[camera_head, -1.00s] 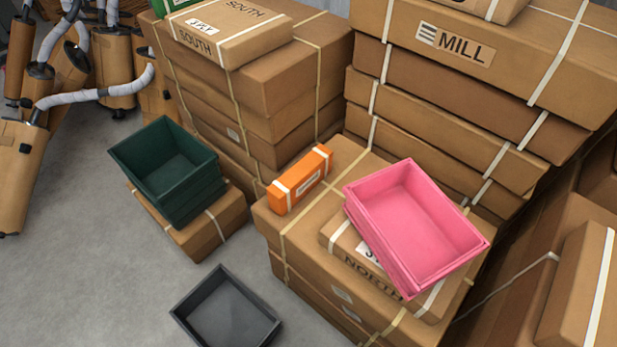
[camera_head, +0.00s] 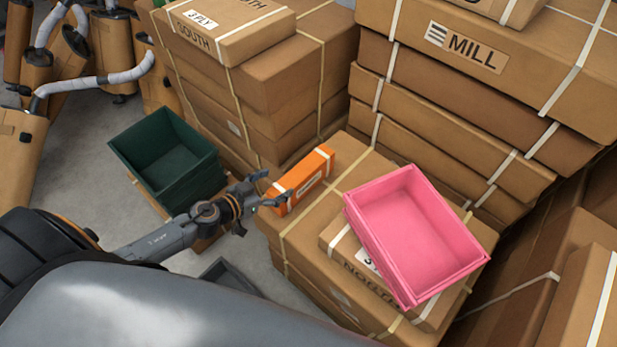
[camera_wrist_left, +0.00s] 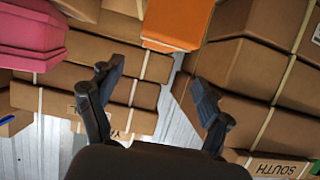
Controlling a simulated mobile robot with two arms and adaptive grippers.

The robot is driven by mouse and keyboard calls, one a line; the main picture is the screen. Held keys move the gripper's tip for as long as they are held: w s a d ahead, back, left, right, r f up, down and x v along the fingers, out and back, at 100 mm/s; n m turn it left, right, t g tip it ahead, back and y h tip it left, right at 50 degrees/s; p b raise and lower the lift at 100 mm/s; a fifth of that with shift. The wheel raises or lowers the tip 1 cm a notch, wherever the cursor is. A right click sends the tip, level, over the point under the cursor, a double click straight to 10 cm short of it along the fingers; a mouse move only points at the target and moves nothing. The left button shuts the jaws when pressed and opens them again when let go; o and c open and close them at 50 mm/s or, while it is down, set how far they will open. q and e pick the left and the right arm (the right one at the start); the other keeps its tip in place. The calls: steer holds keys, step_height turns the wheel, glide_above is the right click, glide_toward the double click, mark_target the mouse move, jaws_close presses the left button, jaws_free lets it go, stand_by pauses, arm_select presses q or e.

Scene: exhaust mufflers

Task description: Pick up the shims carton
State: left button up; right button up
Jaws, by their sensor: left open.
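The orange carton (camera_head: 312,176) with white bands and a small white label lies on top of a stack of brown boxes; I take it for the shims carton, though the label is too small to read. It also shows at the top of the left wrist view (camera_wrist_left: 178,22). My left gripper (camera_head: 274,188) is open at the carton's near left end. In the left wrist view its two fingers (camera_wrist_left: 157,84) are spread with nothing between them, and the carton shows ahead of them. I cannot tell whether a finger touches it. My right gripper is not in view.
A pink bin (camera_head: 418,238) sits on a flat box (camera_head: 340,240) right of the carton. Taller box stacks (camera_head: 290,85) rise behind. A green bin (camera_head: 165,155) stands at left, and a dark grey tray (camera_head: 228,272) lies on the floor, partly hidden by my arm.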

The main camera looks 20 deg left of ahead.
mark_target(301, 170)
arm_select(q)
steer(key=x, duration=0.6)
steer(key=b+x, duration=0.2)
steer(key=x, duration=0.2)
steer(key=shift+w+d+f, duration=0.25)
steer(key=shift+d, duration=0.05)
steer(key=shift+w+d+f, duration=0.1)
steer(key=shift+w, duration=0.2)
steer(key=c, duration=1.5)
